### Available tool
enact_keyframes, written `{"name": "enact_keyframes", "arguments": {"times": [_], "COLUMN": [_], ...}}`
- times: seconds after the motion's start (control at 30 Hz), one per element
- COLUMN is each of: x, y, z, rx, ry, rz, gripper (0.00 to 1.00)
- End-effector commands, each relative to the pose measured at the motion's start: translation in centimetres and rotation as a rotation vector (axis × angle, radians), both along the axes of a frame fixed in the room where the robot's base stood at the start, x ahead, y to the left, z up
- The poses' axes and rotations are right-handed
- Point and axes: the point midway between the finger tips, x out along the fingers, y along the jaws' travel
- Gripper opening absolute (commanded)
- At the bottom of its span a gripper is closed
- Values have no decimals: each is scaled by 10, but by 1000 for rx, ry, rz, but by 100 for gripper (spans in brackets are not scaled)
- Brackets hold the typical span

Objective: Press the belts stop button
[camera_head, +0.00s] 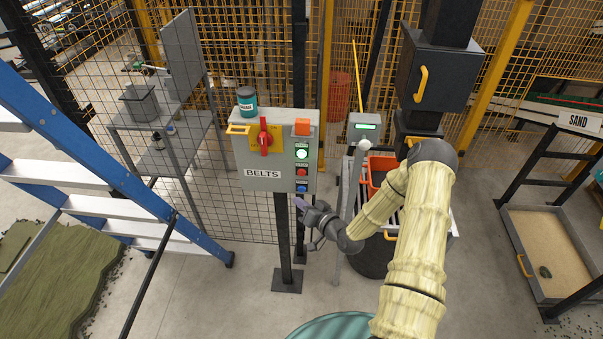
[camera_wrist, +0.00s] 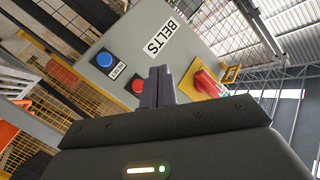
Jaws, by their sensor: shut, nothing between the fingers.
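The grey BELTS box (camera_head: 262,173) stands on a dark post. Its right column holds a lit green button (camera_head: 301,154), a red button (camera_head: 301,171) and a blue button (camera_head: 301,188). A red rotary switch (camera_head: 264,139) sits on a yellow plate at left. My gripper (camera_head: 299,203) is shut and empty, its tips near the box's lower right corner, just below the blue button. In the wrist view the shut fingers (camera_wrist: 159,72) point at the box face, with the red button (camera_wrist: 138,87) and blue button (camera_wrist: 104,60) to their left. I see no clear contact.
A blue-green jar (camera_head: 247,101) stands on the box. A small grey post panel (camera_head: 364,127) with a green display and an orange crate (camera_head: 379,170) are to the right. A blue ladder (camera_head: 100,150) leans at left. Yellow mesh fencing is behind.

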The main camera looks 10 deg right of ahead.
Motion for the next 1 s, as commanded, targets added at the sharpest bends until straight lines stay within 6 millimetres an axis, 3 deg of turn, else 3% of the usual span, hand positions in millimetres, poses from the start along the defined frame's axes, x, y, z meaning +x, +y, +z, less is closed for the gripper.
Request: {"name": "enact_keyframes", "arguments": {"times": [0.53, 1.0], "x": [6, 55], "y": [-3, -19], "z": [0, 0], "rx": [19, 18], "ry": [-19, -19], "rz": [-9, -10], "gripper": [0, 0]}}
